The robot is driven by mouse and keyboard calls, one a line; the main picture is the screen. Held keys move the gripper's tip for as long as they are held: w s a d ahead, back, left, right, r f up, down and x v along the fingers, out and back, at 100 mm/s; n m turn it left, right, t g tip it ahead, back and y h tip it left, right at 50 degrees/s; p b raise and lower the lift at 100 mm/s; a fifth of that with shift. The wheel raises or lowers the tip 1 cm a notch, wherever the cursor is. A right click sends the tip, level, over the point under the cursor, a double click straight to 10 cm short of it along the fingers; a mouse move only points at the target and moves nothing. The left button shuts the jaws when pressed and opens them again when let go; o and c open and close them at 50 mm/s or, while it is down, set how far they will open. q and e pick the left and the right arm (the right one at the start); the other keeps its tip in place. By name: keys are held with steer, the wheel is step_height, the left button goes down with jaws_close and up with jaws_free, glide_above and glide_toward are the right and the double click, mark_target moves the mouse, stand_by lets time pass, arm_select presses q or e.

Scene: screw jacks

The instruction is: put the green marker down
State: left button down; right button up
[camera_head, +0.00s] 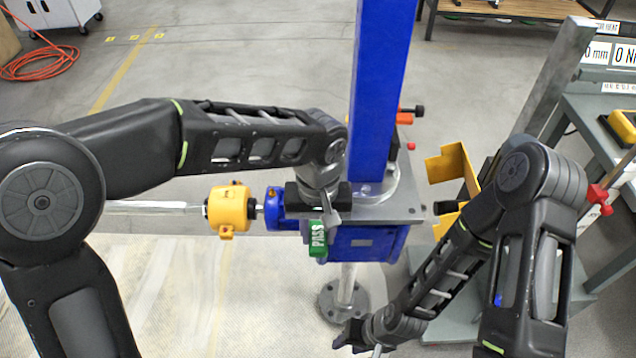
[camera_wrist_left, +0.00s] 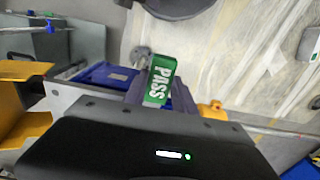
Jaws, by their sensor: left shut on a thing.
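The green marker (camera_head: 317,239) has PASS in white letters on it. My left gripper (camera_head: 325,216) is shut on it, just in front of the blue housing of the screw jack (camera_head: 365,240). In the left wrist view the marker (camera_wrist_left: 160,80) stands out beyond the dark gripper body, with the blue housing (camera_wrist_left: 103,75) behind it. I cannot tell whether the marker touches the jack.
A tall blue column (camera_head: 378,90) rises from the jack's grey plate (camera_head: 400,208). A yellow coupling (camera_head: 229,209) sits on the shaft to the left. Yellow guards (camera_head: 450,168) stand right of the jack, near a grey bench (camera_head: 590,115). The floor behind is mostly clear.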

arm_select(q)
steer(key=w+p, duration=0.3)
steer(key=w, duration=1)
steer(key=shift+w, duration=0.1)
steer(key=shift+w, duration=0.3)
step_height(320, 180, down, 3)
steer(key=shift+f+p, duration=0.15)
steer(key=shift+p, duration=0.55)
steer(key=shift+f, duration=0.1)
steer(key=shift+f, duration=0.1)
steer(key=shift+f+b, duration=0.15)
steer(key=shift+b, duration=0.15)
steer(key=c, duration=1)
jaws_free()
